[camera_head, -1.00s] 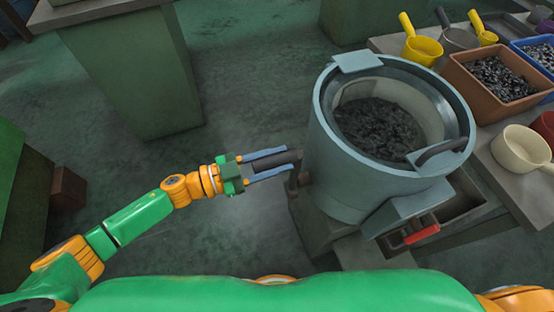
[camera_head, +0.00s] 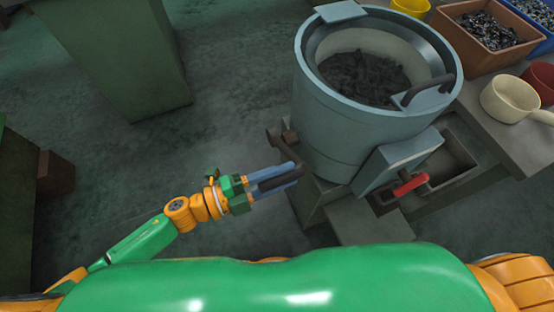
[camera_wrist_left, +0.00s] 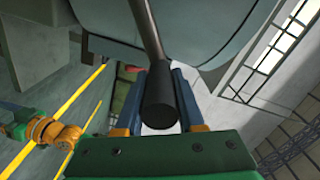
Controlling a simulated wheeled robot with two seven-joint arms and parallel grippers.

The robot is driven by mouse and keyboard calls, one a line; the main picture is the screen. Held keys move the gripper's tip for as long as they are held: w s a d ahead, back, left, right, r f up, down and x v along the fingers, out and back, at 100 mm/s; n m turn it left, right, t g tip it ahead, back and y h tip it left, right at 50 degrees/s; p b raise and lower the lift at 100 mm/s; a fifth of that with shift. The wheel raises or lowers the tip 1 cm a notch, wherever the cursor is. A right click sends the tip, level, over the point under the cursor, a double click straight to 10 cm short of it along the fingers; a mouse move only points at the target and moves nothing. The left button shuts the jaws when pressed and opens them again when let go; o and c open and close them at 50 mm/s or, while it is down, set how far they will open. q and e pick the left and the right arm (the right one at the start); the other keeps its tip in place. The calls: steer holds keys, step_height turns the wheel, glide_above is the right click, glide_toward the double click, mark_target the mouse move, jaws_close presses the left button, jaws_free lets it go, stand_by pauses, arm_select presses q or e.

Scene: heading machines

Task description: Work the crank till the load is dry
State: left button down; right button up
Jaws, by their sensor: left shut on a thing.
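A grey-blue drum machine (camera_head: 325,135) stands right of centre in the head view, its open top showing a dark load (camera_head: 362,78) inside. A dark crank (camera_head: 287,148) comes off the drum's left side. My left gripper (camera_head: 277,180) is shut around the crank's dark handle, which also shows end-on between the fingers in the left wrist view (camera_wrist_left: 160,109). A red-handled lever (camera_head: 410,184) sits at the drum's lower front. My right gripper is not in view.
A bench right of the drum holds a brown crate (camera_head: 490,58) of small dark parts, a cream scoop (camera_head: 508,99) and a red container (camera_head: 540,82). A sunken grey trough (camera_head: 448,160) lies beside the drum. Floor to the left is open up to a green block (camera_head: 120,60).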

arm_select(q)
steer(key=shift+s+d+f+m+b, duration=0.1)
steer(key=shift+s+f+m+b, duration=0.35)
steer(key=shift+f, duration=0.3)
steer(key=shift+s+d+f+m+b, duration=0.1)
steer(key=shift+s+f+m+b, duration=0.35)
steer(key=shift+f, duration=0.35)
steer(key=shift+s+d+f+m+b, duration=0.1)
steer(key=shift+s+f+m+b, duration=0.15)
steer(key=shift+f+b, duration=0.4)
steer(key=shift+f, duration=0.15)
steer(key=c, duration=0.5)
jaws_free()
steer(key=shift+w, duration=0.1)
steer(key=v, duration=0.7)
steer(key=shift+b, duration=0.35)
